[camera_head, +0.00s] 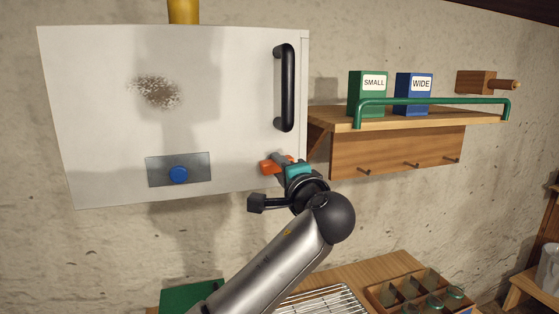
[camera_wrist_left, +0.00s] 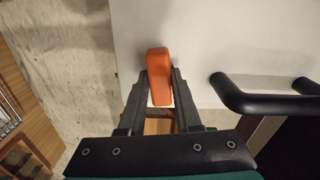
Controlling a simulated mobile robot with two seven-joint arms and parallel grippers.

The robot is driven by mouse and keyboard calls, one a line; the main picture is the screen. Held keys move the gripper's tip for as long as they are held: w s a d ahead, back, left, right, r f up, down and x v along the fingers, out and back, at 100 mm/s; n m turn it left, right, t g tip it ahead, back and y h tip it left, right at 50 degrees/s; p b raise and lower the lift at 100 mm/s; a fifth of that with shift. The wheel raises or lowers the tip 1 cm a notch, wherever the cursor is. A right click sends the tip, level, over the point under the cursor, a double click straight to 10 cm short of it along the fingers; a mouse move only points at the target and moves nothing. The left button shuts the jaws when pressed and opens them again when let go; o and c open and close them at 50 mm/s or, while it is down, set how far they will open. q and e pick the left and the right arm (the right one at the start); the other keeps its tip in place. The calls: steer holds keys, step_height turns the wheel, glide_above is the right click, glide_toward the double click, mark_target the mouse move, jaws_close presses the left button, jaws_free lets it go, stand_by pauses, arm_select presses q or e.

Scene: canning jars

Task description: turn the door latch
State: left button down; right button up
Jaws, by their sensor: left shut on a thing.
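The white cabinet door (camera_head: 110,130) is on the wall at the left and looks closed. The orange door latch (camera_head: 267,168) is at its lower right corner, below the black bar handle (camera_head: 285,88). My left gripper (camera_head: 281,162) is at the latch, and its fingers cover part of it. In the left wrist view the fingers (camera_wrist_left: 160,80) are shut on the orange latch (camera_wrist_left: 159,66), one on each side. The black handle (camera_wrist_left: 260,98) shows to the right there. The latch's exact angle is hard to tell. My right gripper is not in view.
A wooden shelf (camera_head: 435,119) with a green rail, a green SMALL box (camera_head: 368,100) and a blue WIDE box (camera_head: 413,96) is right of the door. Below are a wire rack (camera_head: 325,301) and a divided crate (camera_head: 385,295) with jars.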

arm_select(q)
steer(key=shift+m, duration=0.7)
steer(key=c, duration=0.6)
jaws_free()
steer(key=b+v, duration=0.4)
steer(key=v, duration=1.1)
